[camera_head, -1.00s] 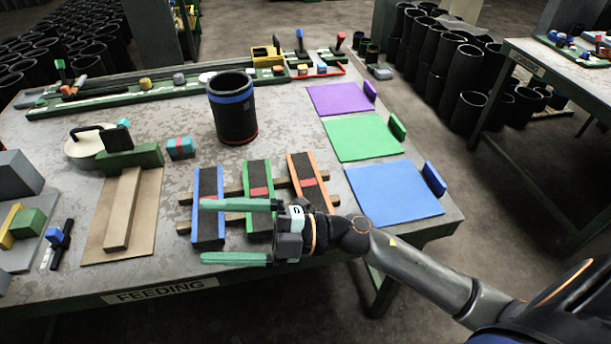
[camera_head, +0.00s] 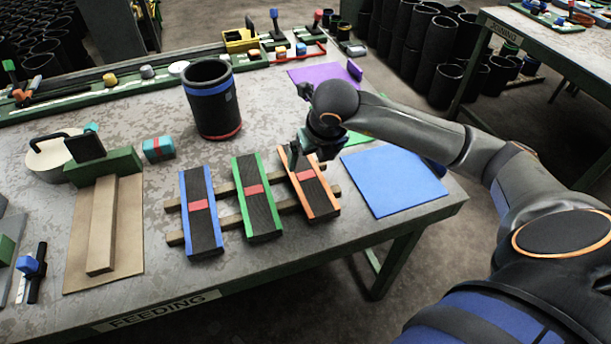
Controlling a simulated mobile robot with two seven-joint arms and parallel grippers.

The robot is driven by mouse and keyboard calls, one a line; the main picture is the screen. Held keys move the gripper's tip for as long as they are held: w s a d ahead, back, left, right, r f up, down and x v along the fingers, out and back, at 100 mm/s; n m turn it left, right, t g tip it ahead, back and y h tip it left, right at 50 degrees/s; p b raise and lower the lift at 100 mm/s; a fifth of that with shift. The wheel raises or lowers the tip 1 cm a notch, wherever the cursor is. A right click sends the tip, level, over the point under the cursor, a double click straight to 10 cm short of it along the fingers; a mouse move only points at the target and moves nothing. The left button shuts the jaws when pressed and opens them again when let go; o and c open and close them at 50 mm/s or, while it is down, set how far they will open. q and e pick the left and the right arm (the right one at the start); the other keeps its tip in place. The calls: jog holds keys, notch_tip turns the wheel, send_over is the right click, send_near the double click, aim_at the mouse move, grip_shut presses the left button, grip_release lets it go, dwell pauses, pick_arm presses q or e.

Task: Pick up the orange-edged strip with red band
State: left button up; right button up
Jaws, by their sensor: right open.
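The orange-edged strip (camera_head: 318,198) is dark with a red band near its middle. It lies across wooden rails on the table, the rightmost of three strips. My right gripper (camera_head: 297,160) points down at the strip's far end, close above or around it; I cannot tell whether it touches. It is open, with one finger visible and the other largely hidden by the hand. The red band and near end of the strip are clear of the gripper. My left gripper is not in view.
A green-edged strip (camera_head: 258,210) and a blue-edged strip (camera_head: 202,222) lie on the same rails to the left. A black sleeve (camera_head: 213,112) stands behind them. A blue mat (camera_head: 395,183) lies to the right, and the green mat (camera_head: 355,138) is partly covered by my arm.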

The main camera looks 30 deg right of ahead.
jog(key=x, duration=0.7)
jog(key=shift+w+a+f+p, duration=0.15)
jog(key=shift+w+p, duration=0.05)
jog(key=shift+p, duration=0.1)
jog(key=shift+c, duration=0.4)
jog(key=c, duration=1.1)
